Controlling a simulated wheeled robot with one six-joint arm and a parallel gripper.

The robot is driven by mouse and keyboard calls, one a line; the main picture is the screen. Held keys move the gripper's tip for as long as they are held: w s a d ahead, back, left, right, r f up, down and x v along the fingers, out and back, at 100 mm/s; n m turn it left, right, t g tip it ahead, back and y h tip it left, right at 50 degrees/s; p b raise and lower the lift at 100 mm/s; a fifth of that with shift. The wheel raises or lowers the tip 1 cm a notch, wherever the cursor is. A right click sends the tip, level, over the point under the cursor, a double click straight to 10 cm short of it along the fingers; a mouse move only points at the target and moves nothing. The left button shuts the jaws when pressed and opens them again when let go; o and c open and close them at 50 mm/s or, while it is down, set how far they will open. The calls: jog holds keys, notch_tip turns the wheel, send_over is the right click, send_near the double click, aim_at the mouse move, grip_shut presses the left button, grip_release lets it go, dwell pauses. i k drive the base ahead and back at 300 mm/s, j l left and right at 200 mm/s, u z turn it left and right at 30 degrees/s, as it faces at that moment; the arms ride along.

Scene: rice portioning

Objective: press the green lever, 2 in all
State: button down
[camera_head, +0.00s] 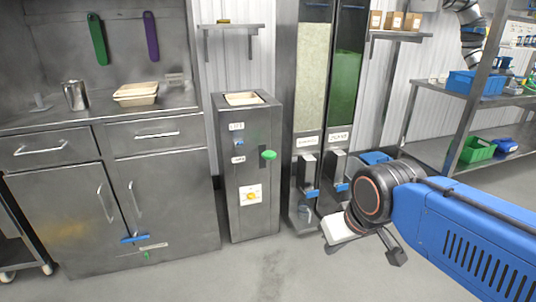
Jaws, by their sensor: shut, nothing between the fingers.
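A green lever with a rounded knob (268,155) sticks out from the front right of a grey metal pedestal (236,205). Nothing touches it. My gripper (397,257) hangs at the end of my blue arm, to the right of the lever and lower in the picture. It is shut and empty, and clearly apart from the pedestal. My wrist hides part of it.
Two tall dispensers, one pale-filled (312,75) and one green-filled (345,88), stand right of the pedestal with blue tabs low down. A beige tray (242,99) sits in the pedestal top. A steel cabinet (165,200) stands left. The front floor is clear.

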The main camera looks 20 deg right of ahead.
aim_at(269, 155)
jog(key=i+l, duration=0.6)
jog(key=i, duration=0.25)
